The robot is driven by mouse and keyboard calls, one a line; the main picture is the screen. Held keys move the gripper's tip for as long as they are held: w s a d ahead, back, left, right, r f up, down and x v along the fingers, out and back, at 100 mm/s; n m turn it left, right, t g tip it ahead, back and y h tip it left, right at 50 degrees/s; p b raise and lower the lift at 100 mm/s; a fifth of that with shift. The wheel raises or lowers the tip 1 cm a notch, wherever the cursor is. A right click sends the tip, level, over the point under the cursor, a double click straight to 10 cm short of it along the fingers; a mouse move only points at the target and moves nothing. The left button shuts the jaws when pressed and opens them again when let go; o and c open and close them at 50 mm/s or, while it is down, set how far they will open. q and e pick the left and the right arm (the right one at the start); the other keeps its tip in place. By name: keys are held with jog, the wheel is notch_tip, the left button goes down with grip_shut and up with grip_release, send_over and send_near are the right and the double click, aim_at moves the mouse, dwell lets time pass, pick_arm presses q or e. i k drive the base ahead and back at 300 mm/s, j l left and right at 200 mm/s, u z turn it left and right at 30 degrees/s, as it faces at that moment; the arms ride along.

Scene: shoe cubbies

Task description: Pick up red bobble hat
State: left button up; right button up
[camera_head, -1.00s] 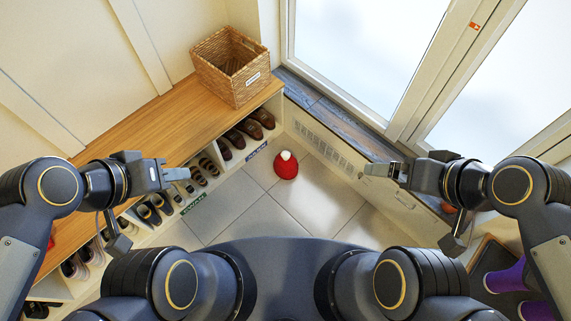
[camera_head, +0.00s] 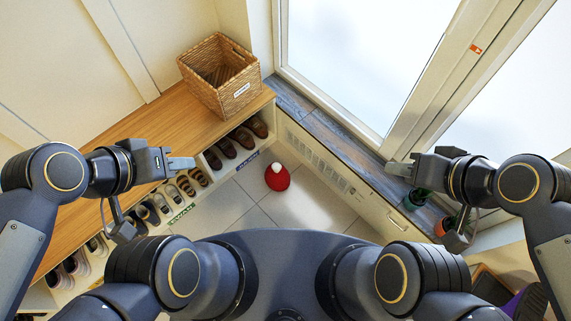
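The red bobble hat (camera_head: 277,180) with a white bobble lies on the tiled floor, between the shoe cubbies and the low white cabinet under the window. My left gripper (camera_head: 192,164) is in the air over the cubby bench, to the left of the hat and apart from it. My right gripper (camera_head: 388,168) is in the air near the window ledge, to the right of the hat and apart from it. Both grippers are seen edge-on, so the gap between their fingers is not clear. No held thing shows in either.
A wooden-topped bench (camera_head: 150,133) with several pairs of shoes in its cubbies runs along the left wall. A wicker basket (camera_head: 222,75) stands at its far end. Potted plants (camera_head: 417,198) sit on the window ledge at right. The floor (camera_head: 310,205) around the hat is clear.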

aim_at(277, 177)
jog(key=i+l+u, duration=0.5)
jog(key=u, duration=0.25)
jog(key=i+l+u, duration=0.15)
jog(key=l+u, duration=0.2)
jog(key=l, duration=0.2)
jog(key=u, duration=0.85)
